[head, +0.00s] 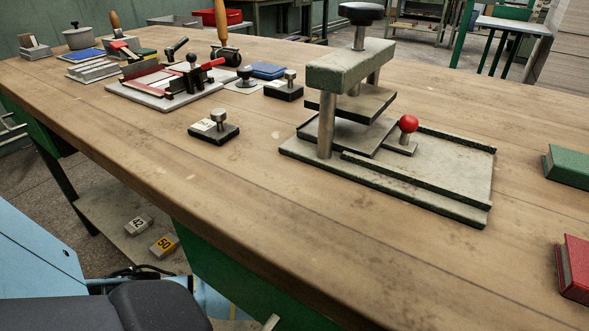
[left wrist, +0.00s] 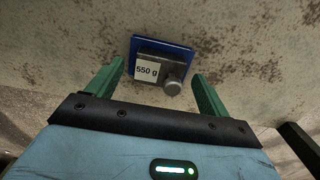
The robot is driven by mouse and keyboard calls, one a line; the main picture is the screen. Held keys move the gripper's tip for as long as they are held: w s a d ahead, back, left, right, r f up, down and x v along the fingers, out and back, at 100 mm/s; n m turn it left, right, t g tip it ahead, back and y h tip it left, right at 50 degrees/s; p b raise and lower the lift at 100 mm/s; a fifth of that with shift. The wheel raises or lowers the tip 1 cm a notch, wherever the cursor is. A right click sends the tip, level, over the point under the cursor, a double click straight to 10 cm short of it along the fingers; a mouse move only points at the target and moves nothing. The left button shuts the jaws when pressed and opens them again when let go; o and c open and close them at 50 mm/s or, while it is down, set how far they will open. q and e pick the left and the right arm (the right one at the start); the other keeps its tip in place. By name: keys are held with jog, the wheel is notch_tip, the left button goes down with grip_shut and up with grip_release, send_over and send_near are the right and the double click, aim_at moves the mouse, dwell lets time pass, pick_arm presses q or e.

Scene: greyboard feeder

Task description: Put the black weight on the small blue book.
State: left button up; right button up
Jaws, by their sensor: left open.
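In the left wrist view a dark weight (left wrist: 154,72) with a "550 g" label and a grey knob rests on a small blue book (left wrist: 136,43), whose edges show beyond it. My left gripper (left wrist: 158,72) is open, with one green finger on each side of the weight and visible gaps; it does not show in the head view. In the head view, two black labelled weights with metal knobs are on the bench, one in front (head: 222,134) and one farther back (head: 284,91). A blue book (head: 268,70) lies behind them. My right gripper is out of view.
A press (head: 350,75) with a red-knobbed piece (head: 408,124) stands on the wooden bench (head: 200,185). A cutting board (head: 130,95) is at left; green (head: 570,166) and red (head: 575,268) books are at right. The bench's front strip is clear. Numbered blocks (head: 164,246) lie below.

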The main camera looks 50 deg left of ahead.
pick_arm(q)
notch_tip(320, 180, up, 6)
jog(key=shift+f+p, duration=0.15)
jog(key=shift+p, duration=0.95)
jog(key=shift+f, duration=0.1)
